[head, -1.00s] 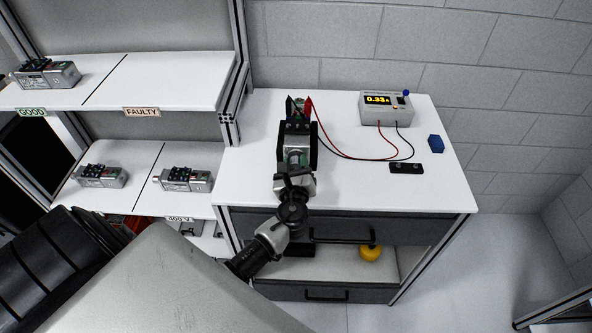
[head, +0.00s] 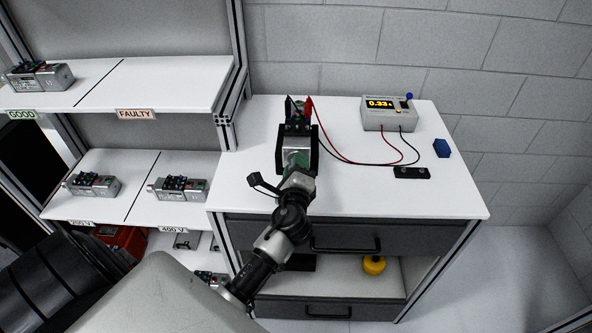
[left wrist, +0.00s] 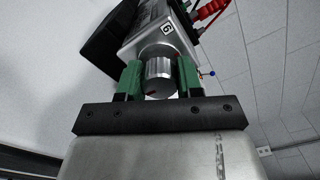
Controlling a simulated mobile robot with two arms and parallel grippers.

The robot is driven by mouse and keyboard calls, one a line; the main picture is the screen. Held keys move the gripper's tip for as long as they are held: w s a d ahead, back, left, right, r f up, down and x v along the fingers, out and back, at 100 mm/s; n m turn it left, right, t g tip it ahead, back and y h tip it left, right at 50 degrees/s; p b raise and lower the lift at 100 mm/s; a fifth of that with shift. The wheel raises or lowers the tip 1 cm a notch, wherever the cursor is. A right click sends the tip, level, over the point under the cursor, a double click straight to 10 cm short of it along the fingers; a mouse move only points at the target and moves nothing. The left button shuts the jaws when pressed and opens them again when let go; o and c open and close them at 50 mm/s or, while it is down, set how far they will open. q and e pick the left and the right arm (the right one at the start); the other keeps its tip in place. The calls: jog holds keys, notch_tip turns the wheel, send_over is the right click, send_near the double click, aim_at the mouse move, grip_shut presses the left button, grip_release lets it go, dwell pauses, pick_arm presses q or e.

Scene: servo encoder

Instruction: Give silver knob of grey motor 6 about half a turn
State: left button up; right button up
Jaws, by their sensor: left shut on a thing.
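The grey motor 6 (head: 297,147) sits in a black holder on the white worktop, with red and black clips at its far end. In the left wrist view the motor (left wrist: 150,38) carries a "6" label. Its silver knob (left wrist: 158,73) faces me, with a small red mark low on its end. My left gripper (left wrist: 159,78) has its green fingers on both sides of the knob, shut on it. In the head view my left gripper (head: 298,168) is at the motor's near end and hides the knob. My right gripper is not in view.
A power supply (head: 388,113) reading 0.33 is wired to the motor. A blue block (head: 441,148) and a black block (head: 411,172) lie on the right of the worktop. Shelves (head: 185,98) at the left hold more motors. A yellow object (head: 373,265) sits below.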

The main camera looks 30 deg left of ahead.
pick_arm(q)
jog(key=shift+f, duration=0.1)
dwell(0.5)
jog(key=o, duration=0.9)
jog(key=shift+s+d, duration=0.3)
jog(key=shift+s, duration=0.15)
jog(key=b+v, duration=0.2)
jog(key=v, duration=0.7)
jog(key=shift+s+d+b, duration=0.25)
jog(key=shift+s+b, duration=0.1)
